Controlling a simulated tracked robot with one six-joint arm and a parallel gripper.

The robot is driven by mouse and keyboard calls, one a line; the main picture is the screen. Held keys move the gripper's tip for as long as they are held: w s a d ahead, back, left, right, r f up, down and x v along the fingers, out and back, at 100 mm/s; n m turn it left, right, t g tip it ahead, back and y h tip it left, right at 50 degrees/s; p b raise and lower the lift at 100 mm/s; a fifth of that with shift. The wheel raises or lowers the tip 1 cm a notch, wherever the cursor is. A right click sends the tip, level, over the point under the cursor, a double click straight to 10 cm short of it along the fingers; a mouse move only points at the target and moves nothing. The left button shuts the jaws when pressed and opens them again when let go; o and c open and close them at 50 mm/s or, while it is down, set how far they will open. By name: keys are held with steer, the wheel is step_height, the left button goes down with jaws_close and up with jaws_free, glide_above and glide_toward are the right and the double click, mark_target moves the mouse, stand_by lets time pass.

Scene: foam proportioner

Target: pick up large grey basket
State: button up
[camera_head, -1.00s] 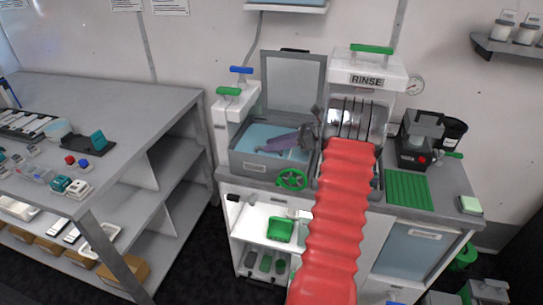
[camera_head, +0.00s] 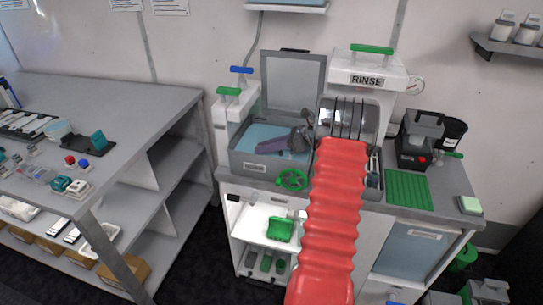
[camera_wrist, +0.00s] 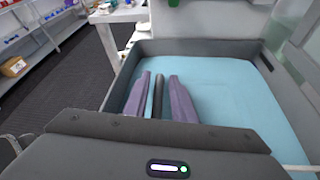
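I cannot pick out the large grey basket for certain. My gripper (camera_head: 268,146) has purple fingers and hangs over the blue-filled basin (camera_head: 240,163), pointing left. In the wrist view the two purple fingers (camera_wrist: 158,95) are apart, with a narrow dark bar between them. I cannot tell whether the bar is part of a basket or whether the fingers touch it. The basin's grey walls (camera_wrist: 200,47) surround the light-blue floor or liquid. The grey wrist housing hides the near part of the basin.
A raised grey lid (camera_head: 292,80) stands behind the basin. The RINSE unit (camera_head: 366,80) is to its right, partly behind my red arm. A green handwheel (camera_head: 292,180) is on the front. A grey bench (camera_head: 140,100) stands left, and a green mat (camera_head: 407,187) lies right.

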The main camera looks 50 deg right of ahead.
jaws_close()
stand_by(0.4)
step_height(320, 180, up, 28)
stand_by(0.7)
stand_by(0.4)
